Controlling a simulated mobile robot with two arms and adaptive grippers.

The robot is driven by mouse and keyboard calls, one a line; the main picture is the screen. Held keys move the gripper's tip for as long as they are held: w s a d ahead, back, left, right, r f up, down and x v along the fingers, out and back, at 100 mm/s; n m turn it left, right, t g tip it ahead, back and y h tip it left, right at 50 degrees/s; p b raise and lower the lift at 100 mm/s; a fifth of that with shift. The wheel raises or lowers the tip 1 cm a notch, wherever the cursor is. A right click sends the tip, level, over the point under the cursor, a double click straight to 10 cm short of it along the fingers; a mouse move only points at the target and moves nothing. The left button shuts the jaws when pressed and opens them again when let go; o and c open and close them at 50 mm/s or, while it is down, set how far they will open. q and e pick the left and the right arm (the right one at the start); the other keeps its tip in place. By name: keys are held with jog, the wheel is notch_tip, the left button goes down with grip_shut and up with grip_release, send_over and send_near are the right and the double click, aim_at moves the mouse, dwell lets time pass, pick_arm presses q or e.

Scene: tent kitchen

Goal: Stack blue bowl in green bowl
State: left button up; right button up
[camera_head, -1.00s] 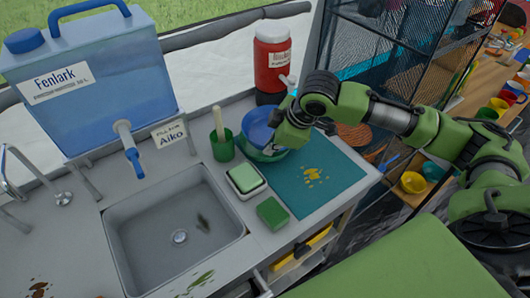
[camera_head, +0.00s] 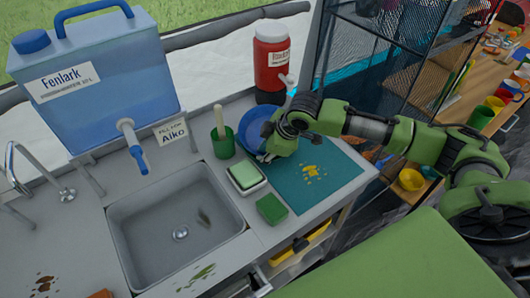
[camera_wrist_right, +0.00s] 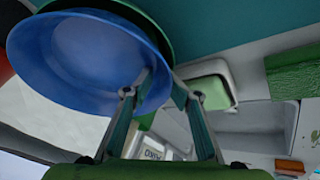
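The blue bowl (camera_head: 256,128) is on the counter's back right, beside the green cup. It looks large in the right wrist view (camera_wrist_right: 75,60). The green bowl (camera_wrist_right: 150,14) shows as a dark green rim behind the blue one in the wrist view; the blue bowl overlaps it and appears to sit in it. In the head view the green bowl is mostly hidden. My right gripper (camera_head: 266,155) is at the blue bowl's right edge. Its fingertips (camera_wrist_right: 154,92) stand apart with the bowl's edge between them. My left gripper is not in view.
A green cup (camera_head: 223,147) with a handle in it stands left of the bowls. A sponge tray (camera_head: 246,177), a green block (camera_head: 272,209) and a teal mat (camera_head: 325,182) lie nearby. A red jar (camera_head: 271,65) stands behind. The sink (camera_head: 150,245) is to the left.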

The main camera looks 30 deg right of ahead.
jog(key=shift+s+d+f, duration=0.15)
jog(key=shift+d+f, duration=0.35)
jog(key=shift+f, duration=0.2)
jog(key=shift+d+r, duration=0.1)
jog(key=shift+r, duration=0.35)
jog(key=v, duration=1.1)
jog(key=shift+w+r, duration=0.25)
jog(key=shift+w, duration=0.05)
jog(key=shift+s, duration=0.1)
